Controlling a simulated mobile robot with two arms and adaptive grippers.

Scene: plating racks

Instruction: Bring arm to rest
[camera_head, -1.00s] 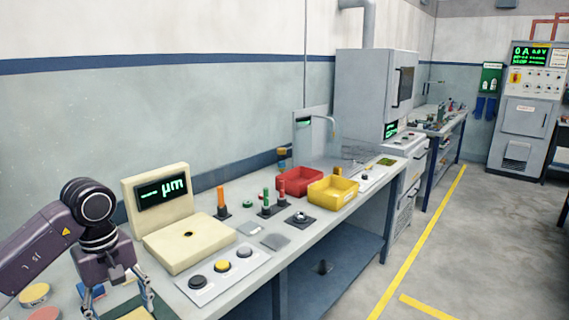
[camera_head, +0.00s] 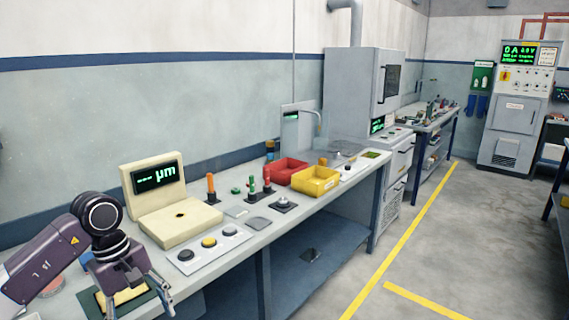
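My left gripper (camera_head: 137,301) hangs fingers down over the near left end of the workbench (camera_head: 232,283), in the lower left of the head view. Its two fingers are spread apart and I see nothing held between them. A dark green mat with a pale yellow piece (camera_head: 123,297) lies on the bench below and behind the fingers. How far the fingertips are above it I cannot tell. My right arm and gripper are out of the picture.
A cream gauge (camera_head: 178,220) with a green "µm" display stands just right of my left arm. In front is a panel with several buttons (camera_head: 209,242). A red bin (camera_head: 287,168) and a yellow bin (camera_head: 316,185) stand farther along. The floor at right (camera_head: 430,260) is clear.

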